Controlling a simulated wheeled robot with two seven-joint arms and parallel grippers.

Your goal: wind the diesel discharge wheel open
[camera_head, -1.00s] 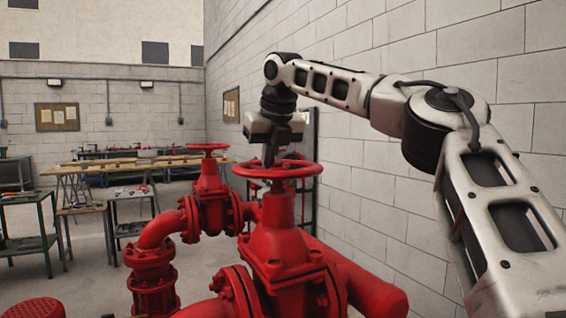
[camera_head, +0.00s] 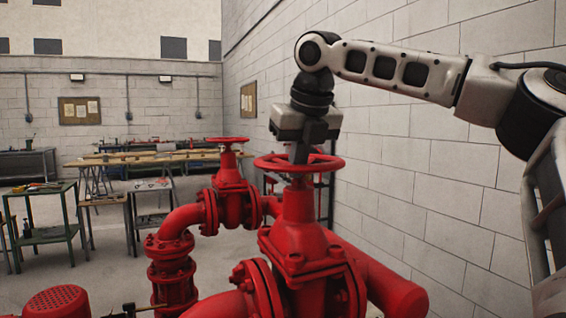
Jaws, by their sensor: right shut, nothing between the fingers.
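A red handwheel (camera_head: 270,163) sits level on top of the near red gate valve (camera_head: 300,225). A second red handwheel (camera_head: 227,140) tops a valve farther back to the left. I cannot tell from any label which one is the diesel discharge wheel. My right gripper (camera_head: 299,158) points down at the near wheel, with its shut fingers at or just above the wheel's middle. Nothing shows between the fingers. Whether they touch the wheel is unclear. My left gripper is not in view.
Red pipework (camera_head: 172,265) runs left of the near valve, and a thick red pipe (camera_head: 385,290) runs to its right. A block wall (camera_head: 430,190) stands close on the right. A green-framed bench (camera_head: 45,235) and work tables stand at the back left.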

